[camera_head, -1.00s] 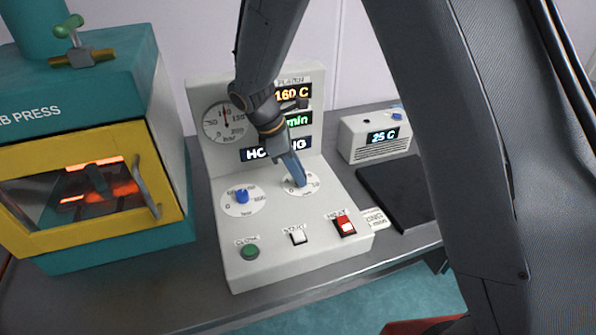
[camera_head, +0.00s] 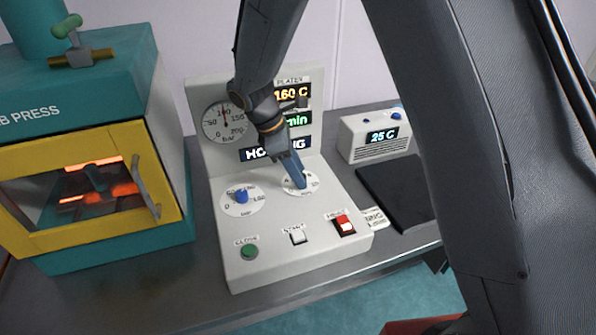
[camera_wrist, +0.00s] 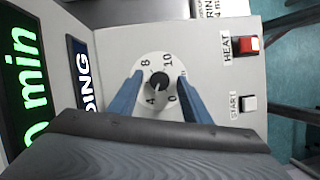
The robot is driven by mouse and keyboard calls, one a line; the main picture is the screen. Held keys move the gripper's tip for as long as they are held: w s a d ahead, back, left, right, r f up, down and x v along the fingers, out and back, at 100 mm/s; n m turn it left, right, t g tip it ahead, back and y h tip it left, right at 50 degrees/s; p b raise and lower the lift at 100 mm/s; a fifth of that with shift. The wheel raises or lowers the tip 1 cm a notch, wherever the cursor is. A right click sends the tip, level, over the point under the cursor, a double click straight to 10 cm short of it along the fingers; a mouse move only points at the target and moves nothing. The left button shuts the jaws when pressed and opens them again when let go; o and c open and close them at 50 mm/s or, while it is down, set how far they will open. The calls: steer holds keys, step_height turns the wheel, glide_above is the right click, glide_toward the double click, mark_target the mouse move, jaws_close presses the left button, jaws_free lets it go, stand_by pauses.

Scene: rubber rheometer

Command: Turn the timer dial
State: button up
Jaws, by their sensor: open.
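The timer dial is a small black knob (camera_wrist: 159,81) on a white round scale plate (camera_wrist: 149,64) marked with numbers such as 4, 8 and 10. In the wrist view my gripper (camera_wrist: 158,76) is open, with one blue finger on either side of the knob and a gap to it on both sides. In the head view my gripper (camera_head: 299,186) points down at the timer plate (camera_head: 312,183) on the console, and the fingers hide the knob. The display (camera_head: 299,119) above reads "min", its number covered by my arm.
The console (camera_head: 270,262) also has a blue knob (camera_head: 241,196), a green button (camera_head: 249,251), a white start switch (camera_head: 298,236) and a red heat switch (camera_head: 345,225). The lab press (camera_head: 95,190) stands left. A black pad (camera_head: 398,195) and a 25 C box (camera_head: 375,137) are right.

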steer(key=b+v, duration=0.2)
steer(key=v, duration=0.5)
steer(key=shift+r, duration=0.3)
steer(key=s+d+m, duration=0.1)
steer(key=d+m, duration=0.1)
steer(key=d, duration=0.1)
steer(key=s+d+f+m+y, duration=0.1)
steer(key=s+d+m, duration=0.1)
steer(key=d, duration=0.1)
steer(key=s+d+f+m+y+b, duration=0.1)
steer(key=s+d+m, duration=0.1)
steer(key=d+m, duration=0.1)
steer(key=shift+s+d, duration=0.25)
steer(key=s+d+f+m+y, duration=0.1)
steer(key=s+d+m, duration=0.2)
steer(key=s+d+f+m+t, duration=0.1)
steer(key=s+d+m, duration=0.2)
steer(key=m, duration=0.1)
steer(key=s+d+f+m+y+b, duration=0.1)
steer(key=s+d+m, duration=0.2)
steer(key=s+m, duration=0.1)
steer(key=shift+y, duration=0.3)
